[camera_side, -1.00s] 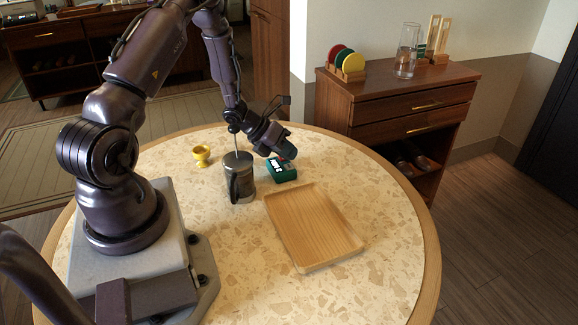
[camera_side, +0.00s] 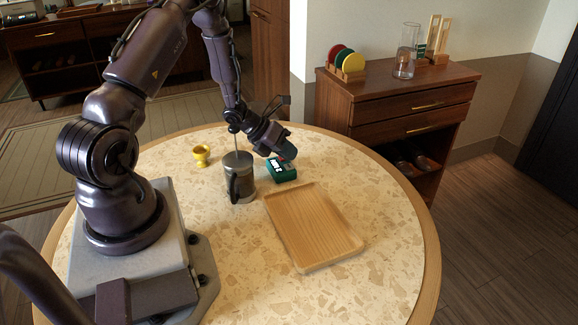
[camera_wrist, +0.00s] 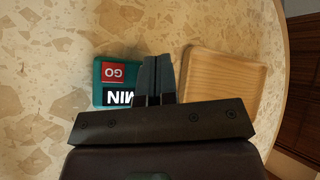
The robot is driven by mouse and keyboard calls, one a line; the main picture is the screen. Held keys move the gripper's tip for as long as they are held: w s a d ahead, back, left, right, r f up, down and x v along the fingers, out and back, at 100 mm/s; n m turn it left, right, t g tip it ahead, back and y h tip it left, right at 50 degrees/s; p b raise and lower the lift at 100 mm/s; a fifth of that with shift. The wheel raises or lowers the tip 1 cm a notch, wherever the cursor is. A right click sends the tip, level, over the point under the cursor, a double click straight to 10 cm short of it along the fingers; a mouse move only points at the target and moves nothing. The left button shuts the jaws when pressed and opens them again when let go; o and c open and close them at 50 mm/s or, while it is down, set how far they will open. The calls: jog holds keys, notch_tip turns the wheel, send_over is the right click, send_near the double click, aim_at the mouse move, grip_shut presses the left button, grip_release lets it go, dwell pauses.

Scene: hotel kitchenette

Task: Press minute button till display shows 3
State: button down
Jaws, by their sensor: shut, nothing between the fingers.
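A small green timer (camera_side: 281,170) lies on the round table behind the wooden tray and to the right of the grey press pot. In the wrist view the timer (camera_wrist: 102,88) shows a red GO button (camera_wrist: 114,73) and a black and white MIN label (camera_wrist: 119,97), upside down. My gripper (camera_side: 287,158) is shut and empty, its fingertips just over the timer. In the wrist view the closed fingers (camera_wrist: 154,62) cover the timer's right part. I cannot tell whether they touch it. The display digits are too small to read for sure.
A grey press pot (camera_side: 238,178) with a thin upright rod stands close to the left of the timer. A yellow egg cup (camera_side: 201,155) stands further left. An empty wooden tray (camera_side: 312,228) lies in front. The table's right side is clear.

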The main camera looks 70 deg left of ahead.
aim_at(288, 165)
jog(key=shift+f, duration=0.1)
jog(key=shift+f, duration=0.3)
jog(key=shift+f, duration=0.35)
dwell(0.6)
dwell(0.3)
jog(key=shift+r, duration=0.75)
jog(key=shift+r, duration=0.15)
jog(key=shift+r, duration=2.4)
